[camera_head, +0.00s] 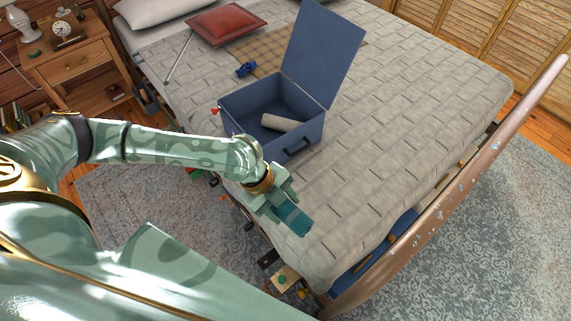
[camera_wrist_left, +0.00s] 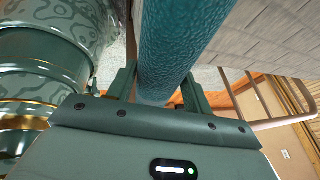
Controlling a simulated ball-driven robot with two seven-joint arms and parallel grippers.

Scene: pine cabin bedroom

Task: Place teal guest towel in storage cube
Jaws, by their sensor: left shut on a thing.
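The teal guest towel (camera_head: 295,219) is a rolled cylinder held in my left gripper (camera_head: 281,203). In the left wrist view the towel (camera_wrist_left: 175,45) sits between the two fingers of the left gripper (camera_wrist_left: 160,85). The gripper and towel are just in front of the storage cube, near the bed's side edge. The storage cube (camera_head: 312,133) is a dark blue box on the bed with its lid (camera_head: 322,55) standing open at the back. A beige roll (camera_head: 282,122) lies inside it. My right gripper is not in view.
The bed (camera_head: 430,110) has a pale patterned cover with free room right of the cube. A red cushion (camera_head: 226,24) and a small blue object (camera_head: 246,69) lie behind the cube. A wooden rail (camera_head: 450,185) runs along the bed's end. A nightstand (camera_head: 77,66) stands at left.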

